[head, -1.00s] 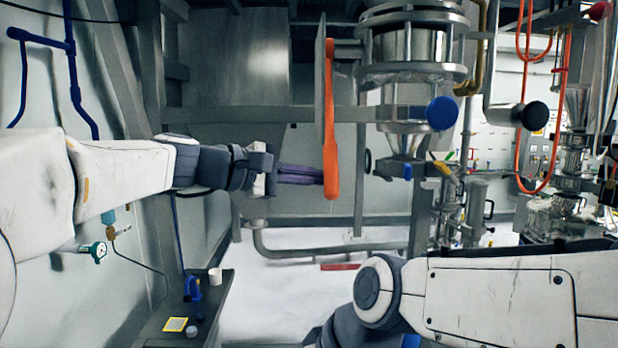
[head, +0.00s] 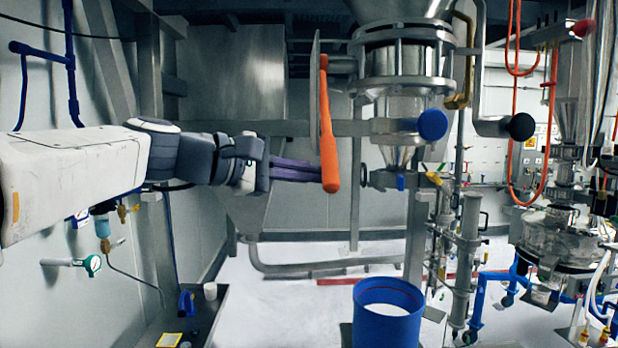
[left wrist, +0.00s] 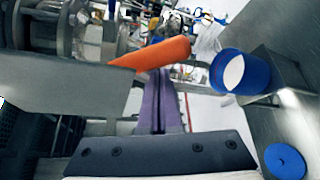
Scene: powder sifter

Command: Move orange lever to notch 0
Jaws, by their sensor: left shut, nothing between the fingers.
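The orange lever (head: 328,135) hangs nearly upright beside a thin grey plate (head: 314,85), which is seen edge-on in the head view. My left gripper (head: 318,172) reaches in from the left. Its purple fingers are shut and empty, with their tips at the lever's lower end; I cannot tell whether they touch it. In the left wrist view the lever (left wrist: 155,54) crosses just beyond the fingertips (left wrist: 160,72), and a grey plate (left wrist: 65,92) covers part of the left side. No notch marks are readable. My right gripper is out of view.
A sifter column (head: 405,75) with a blue knob (head: 432,125) stands right of the lever. A blue open drum (head: 388,325) stands below. A small dark table (head: 205,322) is at lower left. Open floor lies between the table and drum.

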